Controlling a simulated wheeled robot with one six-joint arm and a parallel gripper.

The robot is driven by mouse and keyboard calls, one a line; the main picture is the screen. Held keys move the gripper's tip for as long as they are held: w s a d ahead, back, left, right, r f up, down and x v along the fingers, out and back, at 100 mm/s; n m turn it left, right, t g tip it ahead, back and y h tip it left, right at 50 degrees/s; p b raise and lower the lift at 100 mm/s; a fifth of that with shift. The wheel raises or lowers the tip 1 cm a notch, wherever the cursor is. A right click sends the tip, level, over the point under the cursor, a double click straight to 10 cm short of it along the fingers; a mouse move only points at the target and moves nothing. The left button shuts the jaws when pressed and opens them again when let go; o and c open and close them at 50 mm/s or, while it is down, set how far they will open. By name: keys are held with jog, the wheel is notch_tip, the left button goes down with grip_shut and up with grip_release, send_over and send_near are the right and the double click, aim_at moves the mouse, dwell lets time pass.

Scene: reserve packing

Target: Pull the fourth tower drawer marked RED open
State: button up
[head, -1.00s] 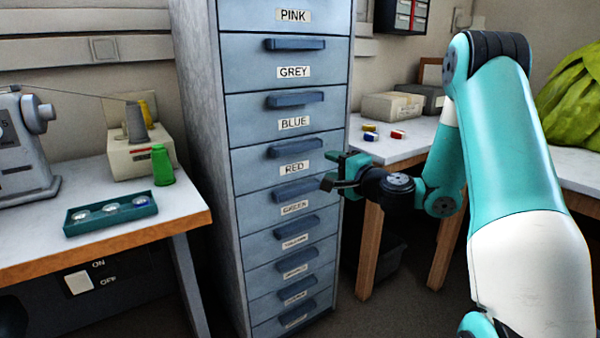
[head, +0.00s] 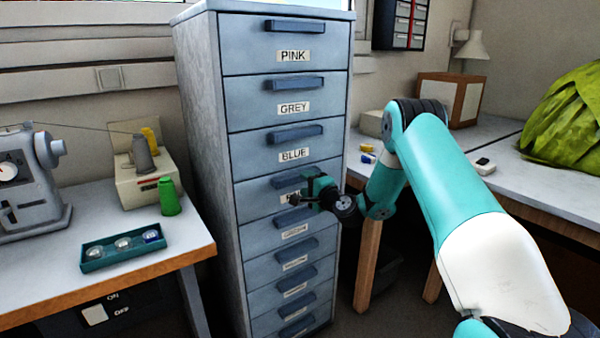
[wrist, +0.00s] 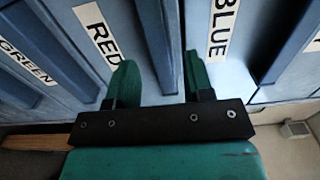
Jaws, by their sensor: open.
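The drawer tower (head: 205,130) is blue-grey with white name labels. The RED drawer (head: 255,203) is fourth from the top, below BLUE, and looks flush with its neighbours. Its blue handle (head: 283,183) is partly covered by my gripper in the head view. My gripper (head: 302,195) is open at this drawer and hides most of its label. In the wrist view the RED label (wrist: 97,34) lies left of the handle (wrist: 158,40). The open green fingers (wrist: 160,68) stand on either side of this handle; I cannot tell whether they touch it.
A table at the right (head: 510,205) holds a green cloth heap (head: 570,125).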

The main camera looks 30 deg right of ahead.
aim_at(301, 180)
jog(key=shift+w, duration=1.95)
grip_shut()
jog(key=shift+s+f, duration=0.1)
